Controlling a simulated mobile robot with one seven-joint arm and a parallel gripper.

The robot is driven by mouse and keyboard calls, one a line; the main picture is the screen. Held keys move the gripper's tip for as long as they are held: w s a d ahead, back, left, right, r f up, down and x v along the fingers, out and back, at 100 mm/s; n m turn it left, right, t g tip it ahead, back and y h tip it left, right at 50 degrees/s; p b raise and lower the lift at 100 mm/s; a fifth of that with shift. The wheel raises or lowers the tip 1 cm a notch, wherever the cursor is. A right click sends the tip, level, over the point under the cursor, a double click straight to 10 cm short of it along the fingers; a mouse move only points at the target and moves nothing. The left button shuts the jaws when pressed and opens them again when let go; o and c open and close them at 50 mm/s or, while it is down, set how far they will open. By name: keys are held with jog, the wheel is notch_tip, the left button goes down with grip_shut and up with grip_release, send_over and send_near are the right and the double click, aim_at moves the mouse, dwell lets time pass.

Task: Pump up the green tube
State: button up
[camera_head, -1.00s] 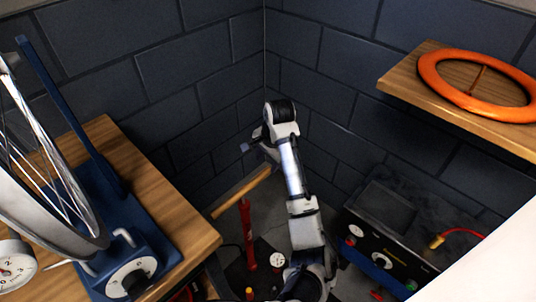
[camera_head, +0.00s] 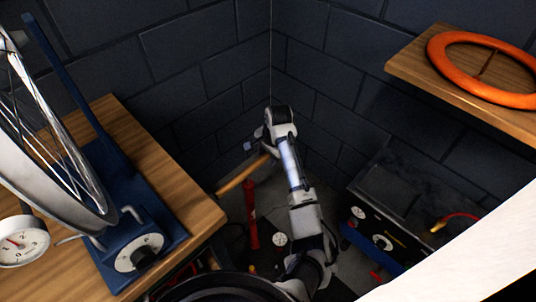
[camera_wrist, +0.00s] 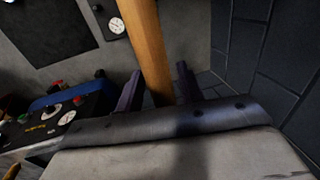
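A red floor pump (camera_head: 251,215) stands on the floor between the bench and the black machine. Its wooden handle (camera_head: 240,178) lies crosswise on top. My gripper (camera_head: 256,146) is at the right end of the handle, pointing down-left. In the wrist view, the handle (camera_wrist: 148,45) runs between the two fingers of my gripper (camera_wrist: 160,85), with a gap seeming to show on each side. The round white gauge (camera_head: 279,240) is at the pump's base. No green tube can be made out in either view.
A wooden bench (camera_head: 190,200) with a blue wheel stand (camera_head: 125,240) is at the left. A black machine (camera_head: 385,235) stands right of my arm. A wall shelf (camera_head: 440,85) holds an orange ring (camera_head: 480,68). A dark ring (camera_head: 225,285) shows at the bottom edge.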

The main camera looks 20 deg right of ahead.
grip_shut()
notch_tip(320, 180, up, 29)
jog(key=p, duration=1)
jog(key=shift+f, duration=0.15)
